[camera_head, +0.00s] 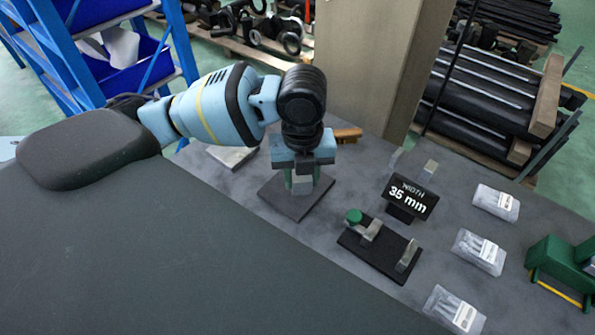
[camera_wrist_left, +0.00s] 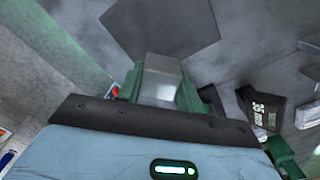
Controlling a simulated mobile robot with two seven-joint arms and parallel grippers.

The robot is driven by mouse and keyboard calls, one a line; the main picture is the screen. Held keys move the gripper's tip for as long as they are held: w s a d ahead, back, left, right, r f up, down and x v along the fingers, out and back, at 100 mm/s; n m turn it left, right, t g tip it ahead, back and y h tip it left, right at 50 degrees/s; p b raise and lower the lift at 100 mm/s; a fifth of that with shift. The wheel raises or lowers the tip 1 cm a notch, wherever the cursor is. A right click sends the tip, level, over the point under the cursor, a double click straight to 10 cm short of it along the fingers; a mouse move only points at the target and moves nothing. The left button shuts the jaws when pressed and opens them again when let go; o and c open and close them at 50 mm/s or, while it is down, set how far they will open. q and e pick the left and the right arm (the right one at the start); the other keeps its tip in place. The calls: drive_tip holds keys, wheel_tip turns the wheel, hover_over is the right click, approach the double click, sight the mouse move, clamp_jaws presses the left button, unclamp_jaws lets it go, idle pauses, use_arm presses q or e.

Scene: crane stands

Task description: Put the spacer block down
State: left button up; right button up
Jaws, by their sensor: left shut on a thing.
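My left gripper (camera_head: 303,180) points down over a dark square pad (camera_head: 285,203) on the grey table. It is shut on the spacer block (camera_head: 301,187), a small light-grey block low between the green fingers. In the left wrist view, the block (camera_wrist_left: 163,72) sits between the fingers (camera_wrist_left: 160,92), with the dark pad (camera_wrist_left: 165,22) beyond it. I cannot tell whether the block touches the pad. My right gripper is in neither view.
A black plate (camera_head: 362,252) with a green knob and metal jaws lies to the right, before a "WIDTH 35 mm" sign (camera_head: 408,197). Bags (camera_head: 478,250) and a green device (camera_head: 562,268) stand further right. A tan column (camera_head: 365,60) rises behind the table.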

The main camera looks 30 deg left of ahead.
use_arm(q)
drive_tip(key=shift+w+a+f, duration=0.1)
drive_tip(key=shift+w+a, duration=1.05)
drive_tip(key=shift+a, duration=0.1)
drive_tip(key=shift+w+a+f, duration=0.1)
drive_tip(key=shift+a+f, duration=0.05)
drive_tip(key=shift+f, duration=0.75)
drive_tip(key=shift+w+a+f, duration=0.1)
drive_tip(key=shift+f, duration=0.8)
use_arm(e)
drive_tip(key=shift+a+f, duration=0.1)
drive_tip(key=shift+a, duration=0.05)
use_arm(q)
drive_tip(key=shift+f, duration=0.1)
drive_tip(key=o, duration=1.2)
drive_tip(key=shift+c, duration=0.2)
wheel_tip(320, 180, up, 12)
drive_tip(key=shift+p, duration=0.45)
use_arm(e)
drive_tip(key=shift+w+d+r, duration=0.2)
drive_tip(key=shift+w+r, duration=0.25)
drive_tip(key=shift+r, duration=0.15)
